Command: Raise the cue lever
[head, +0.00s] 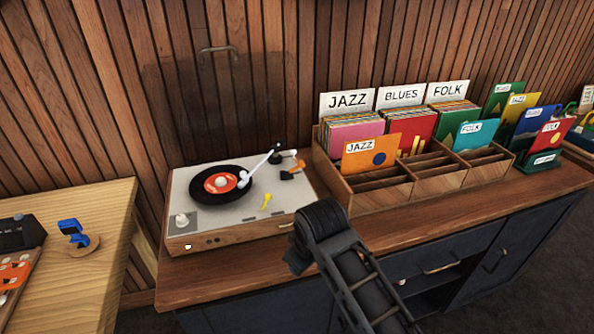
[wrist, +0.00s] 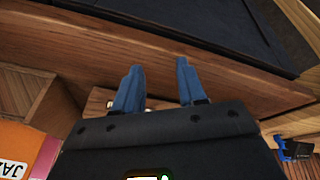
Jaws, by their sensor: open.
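The turntable (head: 208,243) sits on the counter, with a black record with an orange label (head: 221,183) on its platter. Its tonearm (head: 258,163) reaches over the record. A small orange lever (head: 298,166) stands by the tonearm base, and a small yellow lever (head: 266,202) is on the front right of the deck. I cannot tell for sure which is the cue lever. My gripper (wrist: 161,62) shows two blue fingers, apart and empty, over the counter front in the wrist view. In the head view my arm hides the fingers; its dark end is right of the turntable's front corner.
A wooden record crate (head: 380,196) with Jazz, Blues and Folk dividers stands close right of the turntable. A lower wooden table (head: 100,262) at left holds a blue device (head: 73,230). Dark cabinets (head: 430,260) are under the counter (head: 220,277).

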